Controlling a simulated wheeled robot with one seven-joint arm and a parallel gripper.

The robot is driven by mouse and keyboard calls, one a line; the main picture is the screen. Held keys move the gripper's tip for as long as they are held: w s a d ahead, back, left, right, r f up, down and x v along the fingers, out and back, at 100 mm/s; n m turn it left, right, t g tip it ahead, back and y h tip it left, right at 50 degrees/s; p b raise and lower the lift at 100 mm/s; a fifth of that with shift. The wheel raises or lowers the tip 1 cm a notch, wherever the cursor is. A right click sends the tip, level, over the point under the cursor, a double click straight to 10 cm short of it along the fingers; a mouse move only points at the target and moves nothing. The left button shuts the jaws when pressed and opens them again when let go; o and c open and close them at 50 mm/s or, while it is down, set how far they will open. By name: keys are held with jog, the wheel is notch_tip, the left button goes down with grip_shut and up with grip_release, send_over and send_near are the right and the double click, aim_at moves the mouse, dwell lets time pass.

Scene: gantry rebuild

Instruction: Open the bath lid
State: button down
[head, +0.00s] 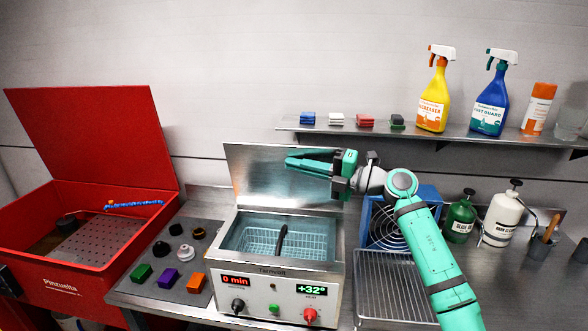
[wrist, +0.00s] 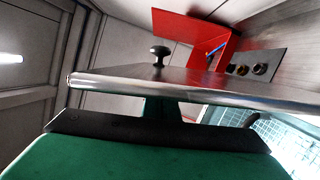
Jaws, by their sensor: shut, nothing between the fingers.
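The bath (head: 283,265) is a steel tank with a white front panel, and a wire basket shows inside it. Its steel lid (head: 255,165) stands raised, roughly upright, at the back of the tank, so the bath is open. My gripper (head: 289,161) is shut and empty, in front of the lid's inner face; I cannot tell whether it touches it. In the wrist view the lid (wrist: 200,88) crosses the picture edge-on, with a dark knob (wrist: 159,54) on its far side. The head view does not show that knob.
A red parts washer (head: 80,255) with its lid up stands at left. Knobs and coloured blocks lie on a grey panel (head: 172,262). A wire rack (head: 392,285) and a blue fan box (head: 385,215) are at right. A bottle shelf (head: 455,132) hangs above my arm.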

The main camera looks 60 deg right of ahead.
aim_at(294, 174)
jog(key=s+a+f, duration=0.1)
jog(key=s, duration=1)
jog(key=shift+s+a+f, duration=0.15)
jog(key=shift+s+f, duration=0.1)
